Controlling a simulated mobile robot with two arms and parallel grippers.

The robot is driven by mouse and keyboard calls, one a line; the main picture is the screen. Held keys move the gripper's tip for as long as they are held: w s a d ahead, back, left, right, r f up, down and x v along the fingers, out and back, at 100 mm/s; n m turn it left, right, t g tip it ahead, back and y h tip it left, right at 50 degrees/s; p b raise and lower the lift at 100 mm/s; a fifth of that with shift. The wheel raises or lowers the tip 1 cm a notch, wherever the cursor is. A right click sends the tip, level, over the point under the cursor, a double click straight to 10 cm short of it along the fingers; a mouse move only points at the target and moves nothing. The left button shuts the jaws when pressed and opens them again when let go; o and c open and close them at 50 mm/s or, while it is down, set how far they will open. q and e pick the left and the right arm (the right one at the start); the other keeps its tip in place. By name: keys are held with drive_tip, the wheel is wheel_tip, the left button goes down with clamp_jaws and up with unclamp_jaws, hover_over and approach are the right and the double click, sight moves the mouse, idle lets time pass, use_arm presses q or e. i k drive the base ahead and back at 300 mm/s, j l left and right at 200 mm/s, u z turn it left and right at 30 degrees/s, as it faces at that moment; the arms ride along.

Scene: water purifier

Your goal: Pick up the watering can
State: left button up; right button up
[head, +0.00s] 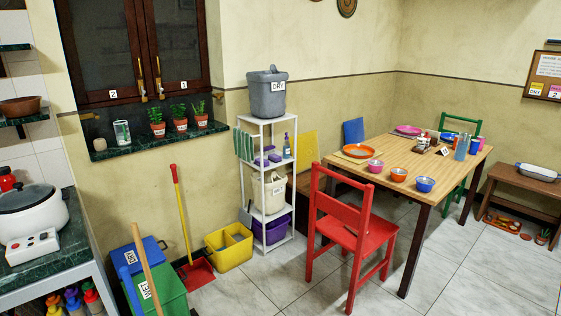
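I cannot make out a watering can for certain in the head view. A clear glass container (122,133) stands at the left end of the dark green window ledge (130,152). Several small potted plants (180,125) stand to its right on the same ledge. Neither of my grippers shows in this view.
A red chair (350,238) stands before the wooden table (400,160) on the right. A yellow bucket (230,252), a red dustpan (196,274) and a green bin (165,290) stand along the wall. The tiled floor (460,260) at the lower right is clear.

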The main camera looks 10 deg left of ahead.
sight(121, 128)
drive_tip(key=i+u, duration=0.15)
drive_tip(key=i, duration=0.4)
drive_tip(key=i+u, duration=0.15)
drive_tip(key=i, duration=0.35)
drive_tip(key=i+l+u, duration=0.15)
drive_tip(key=i, duration=0.35)
drive_tip(key=i+l+u, duration=0.15)
drive_tip(key=i, duration=0.4)
drive_tip(key=i+l+u, duration=0.1)
drive_tip(key=i+l, duration=0.15)
drive_tip(key=i, duration=0.25)
